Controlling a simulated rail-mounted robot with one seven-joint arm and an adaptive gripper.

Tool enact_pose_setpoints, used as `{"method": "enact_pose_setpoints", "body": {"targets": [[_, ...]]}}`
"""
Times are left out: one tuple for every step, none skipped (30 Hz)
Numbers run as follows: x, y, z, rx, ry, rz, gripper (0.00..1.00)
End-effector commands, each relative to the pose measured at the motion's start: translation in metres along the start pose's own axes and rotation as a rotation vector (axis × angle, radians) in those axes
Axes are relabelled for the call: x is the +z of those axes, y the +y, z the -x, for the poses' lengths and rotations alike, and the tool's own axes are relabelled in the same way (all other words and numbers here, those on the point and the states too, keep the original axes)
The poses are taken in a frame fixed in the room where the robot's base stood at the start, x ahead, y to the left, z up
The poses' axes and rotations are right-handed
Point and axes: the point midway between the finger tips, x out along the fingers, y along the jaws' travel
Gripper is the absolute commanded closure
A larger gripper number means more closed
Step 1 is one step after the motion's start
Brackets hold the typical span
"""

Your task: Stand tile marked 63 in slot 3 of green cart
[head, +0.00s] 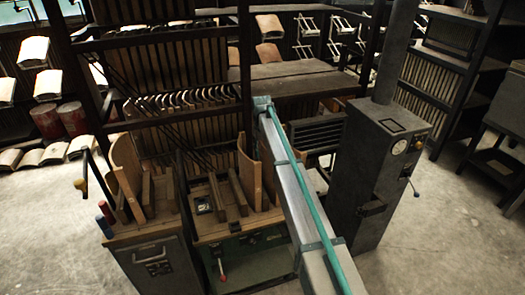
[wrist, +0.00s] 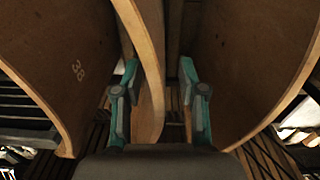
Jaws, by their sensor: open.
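In the wrist view my gripper (wrist: 160,108) is open. Its teal fingers stand on either side of a curved brown tile (wrist: 150,70) seen nearly edge-on, with no clear contact. No number shows on that tile. A broad curved tile (wrist: 50,60) on the left bears a number that looks like 38 or 36. Another unmarked curved face (wrist: 245,60) fills the right. I cannot read 63 anywhere. In the head view the green cart (head: 237,230) stands at centre, with upright wooden dividers and a curved tile (head: 248,170) at its right side. Slot numbers are not readable.
A grey cart (head: 155,255) with curved pieces stands left of the green cart. A dark cabinet with a gauge (head: 385,150) stands to the right. Dark slatted racks (head: 180,75) rise behind. My arm hides part of the green cart's right side. Floor is open at the lower right.

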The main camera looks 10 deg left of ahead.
Motion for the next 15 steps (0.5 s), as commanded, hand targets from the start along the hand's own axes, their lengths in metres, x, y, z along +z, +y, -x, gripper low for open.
{"method": "enact_pose_setpoints", "body": {"targets": [[0.000,0.000,0.002,0.000,0.001,0.000,0.59],[0.000,0.000,0.004,0.000,0.001,0.000,0.59],[0.000,0.000,0.007,0.000,0.001,0.000,0.59],[-0.001,0.000,0.010,0.000,0.001,0.000,0.59],[-0.001,0.000,0.013,0.000,0.001,0.000,0.59],[-0.001,0.000,0.019,0.001,0.002,0.000,0.59],[-0.001,0.000,0.024,0.001,0.003,0.000,0.59],[-0.001,0.000,0.029,0.001,0.004,0.000,0.59],[-0.001,0.000,0.036,0.001,0.004,0.000,0.59],[-0.001,0.000,0.042,0.001,0.003,0.000,0.59],[-0.001,0.000,0.048,0.001,0.003,0.000,0.59],[-0.002,0.000,0.057,0.001,0.004,0.000,0.59],[-0.002,0.000,0.063,0.001,0.005,0.000,0.59],[-0.002,0.000,0.068,0.001,0.004,0.000,0.59],[-0.002,0.000,0.076,0.001,0.003,0.000,0.59]]}}
